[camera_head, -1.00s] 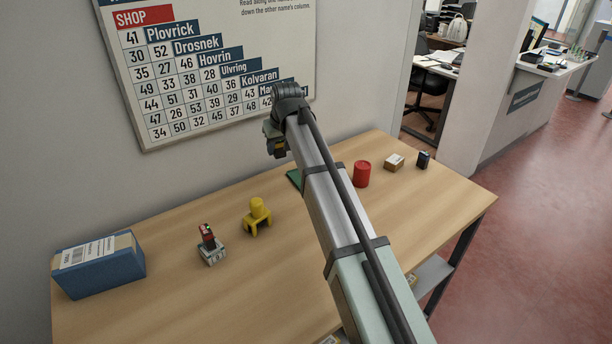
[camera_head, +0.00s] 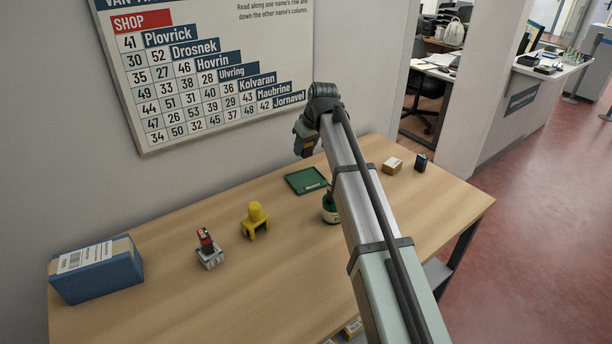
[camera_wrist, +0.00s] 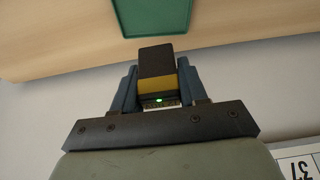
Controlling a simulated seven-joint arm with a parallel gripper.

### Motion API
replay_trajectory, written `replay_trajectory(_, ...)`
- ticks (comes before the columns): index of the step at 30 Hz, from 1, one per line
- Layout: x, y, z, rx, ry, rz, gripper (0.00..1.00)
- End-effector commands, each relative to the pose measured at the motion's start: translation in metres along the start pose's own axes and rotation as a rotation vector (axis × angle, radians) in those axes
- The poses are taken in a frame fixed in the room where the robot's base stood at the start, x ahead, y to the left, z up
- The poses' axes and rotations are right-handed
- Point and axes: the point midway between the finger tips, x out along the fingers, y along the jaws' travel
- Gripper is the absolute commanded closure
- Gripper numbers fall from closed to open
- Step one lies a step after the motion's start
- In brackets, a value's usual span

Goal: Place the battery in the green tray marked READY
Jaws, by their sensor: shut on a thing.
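The battery (camera_wrist: 155,62), a black block with a yellow band and a small lit green light, is between the blue fingers of my gripper (camera_wrist: 157,70), which is shut on it. In the head view my gripper (camera_head: 304,148) is raised above the back of the table, with the battery at its lower end. The green tray (camera_head: 305,180) lies flat on the table below and near my gripper. It bears a small pale label, too small to read. Part of the tray (camera_wrist: 152,33) shows at the top of the wrist view, apart from the battery.
A dark green bottle (camera_head: 329,213) stands partly behind my arm. A wall is behind.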

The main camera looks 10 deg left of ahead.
Motion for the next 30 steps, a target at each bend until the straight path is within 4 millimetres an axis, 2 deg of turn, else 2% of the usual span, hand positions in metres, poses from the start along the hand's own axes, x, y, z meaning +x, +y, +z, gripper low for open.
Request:
replay_trajectory(9,0.044,-0.001,0.02,0.0,-0.002,-0.001,0.9)
replay_trajectory(16,0.06,0.0,0.026,0.0,-0.001,0.0,0.9)
replay_trajectory(22,0.082,0.0,0.035,0.0,-0.001,0.0,0.9)
replay_trajectory(30,0.086,0.0,0.036,0.0,0.0,0.0,0.9)
